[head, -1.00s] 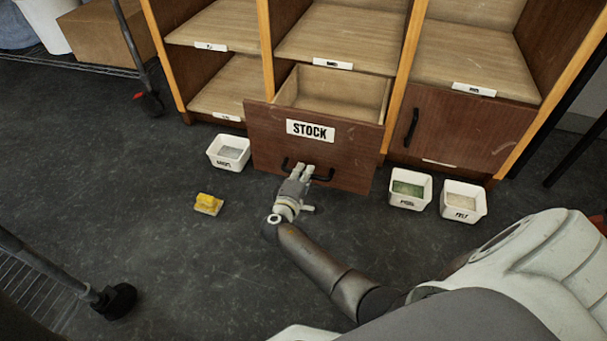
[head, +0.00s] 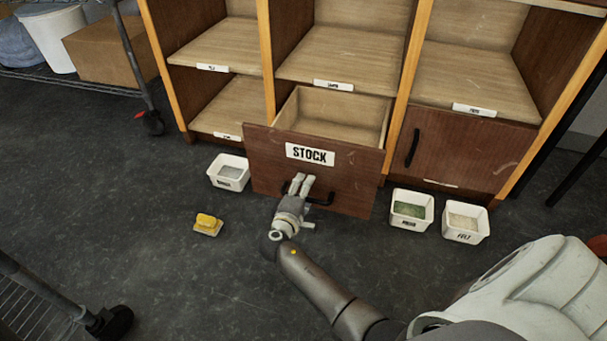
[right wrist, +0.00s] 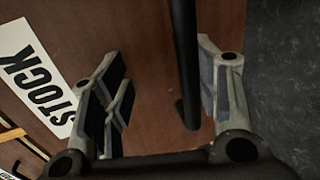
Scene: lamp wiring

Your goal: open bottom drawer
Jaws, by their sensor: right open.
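The bottom drawer (head: 340,170) has a brown front with a white STOCK label (head: 310,154). It stands pulled out from the cabinet, and the part of its pale wooden inside that shows is empty. Its black bar handle (head: 321,201) is low on the front. My right gripper (head: 300,182) is at the handle's left part. In the right wrist view the gripper (right wrist: 165,95) is open, with the handle bar (right wrist: 185,60) between its fingers, nearer the right finger. I cannot tell whether a finger touches the bar. My left gripper is not in view.
A white bin (head: 228,171) stands left of the drawer. A green-filled bin (head: 411,209) and a FELT bin (head: 465,221) stand to its right. A yellow block (head: 208,224) lies on the floor. A cart wheel (head: 110,323) is at lower left.

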